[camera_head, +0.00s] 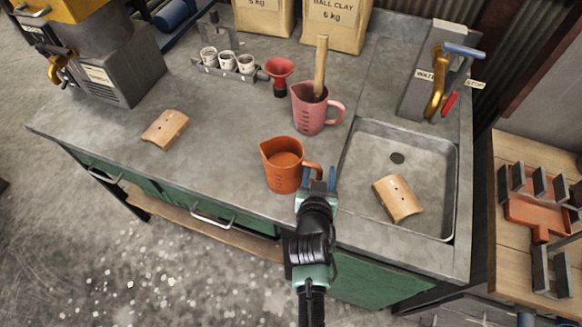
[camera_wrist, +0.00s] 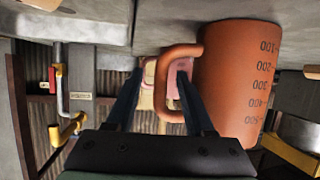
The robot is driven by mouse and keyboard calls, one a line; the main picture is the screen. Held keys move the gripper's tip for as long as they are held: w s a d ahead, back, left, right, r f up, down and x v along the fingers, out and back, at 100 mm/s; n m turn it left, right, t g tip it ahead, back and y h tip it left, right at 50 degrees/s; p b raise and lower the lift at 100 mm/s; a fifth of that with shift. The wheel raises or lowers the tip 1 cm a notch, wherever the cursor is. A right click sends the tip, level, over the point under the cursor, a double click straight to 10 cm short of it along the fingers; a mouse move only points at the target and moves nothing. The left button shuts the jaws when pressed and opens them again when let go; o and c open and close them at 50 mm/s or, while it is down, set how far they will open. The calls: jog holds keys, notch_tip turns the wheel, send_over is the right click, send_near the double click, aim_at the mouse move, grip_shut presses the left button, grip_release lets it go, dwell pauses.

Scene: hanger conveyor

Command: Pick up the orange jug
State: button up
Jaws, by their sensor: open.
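The orange jug (camera_head: 284,167) stands upright on the grey worktop, left of the sink, with its handle toward the right. In the wrist view the jug (camera_wrist: 240,80) appears upside down with volume marks on its side. My gripper (camera_head: 320,178) is open at the handle. In the wrist view my gripper (camera_wrist: 158,80) has its two dark fingers apart, with the handle's outer bar (camera_wrist: 163,88) between them. The right finger appears to be on the side nearer the jug's body. Contact with the handle cannot be told.
A pink jug (camera_head: 310,112) holding a wooden stick stands behind the orange jug. A red funnel (camera_head: 279,72) and a rack of white cups (camera_head: 227,63) are further back. The sink (camera_head: 398,160) holds a curved tan tile (camera_head: 398,198). Another tile (camera_head: 165,129) lies left.

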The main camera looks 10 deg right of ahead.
jog(key=shift+x, duration=1.4)
grip_shut()
jog(key=shift+w+r, duration=0.1)
jog(key=shift+r, duration=0.05)
dwell(0.4)
